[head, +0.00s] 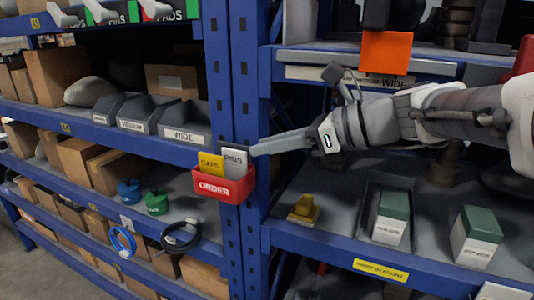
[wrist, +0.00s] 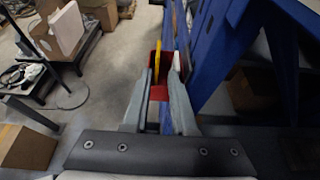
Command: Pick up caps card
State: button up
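The yellow caps card (head: 210,164) stands upright in the red ORDER box (head: 222,187), mounted on the blue shelf post. A white PINS card (head: 235,161) stands beside it on the right. My gripper (head: 254,151) reaches in from the right, its fingertips close to the white card. In the wrist view my gripper (wrist: 163,70) is open, with its two grey fingers apart. The edge of the yellow card (wrist: 157,58) shows in line with the gap, and the red box (wrist: 158,91) shows between the fingers. No card is visibly gripped. The right finger partly hides the white card.
The blue shelf post (head: 219,75) stands directly behind the box. A yellow part (head: 303,209) and green-and-white boxes (head: 390,217) sit on the right shelf below my arm. Cable coils (head: 181,236) hang at lower left. Space in front of the box looks clear.

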aim_at(221, 157)
jog(key=x, duration=0.7)
jog(key=shift+w+a+f, duration=0.15)
jog(key=shift+a+f, duration=0.1)
jog(key=shift+a, duration=0.05)
jog(key=shift+x, duration=2.75)
grip_shut()
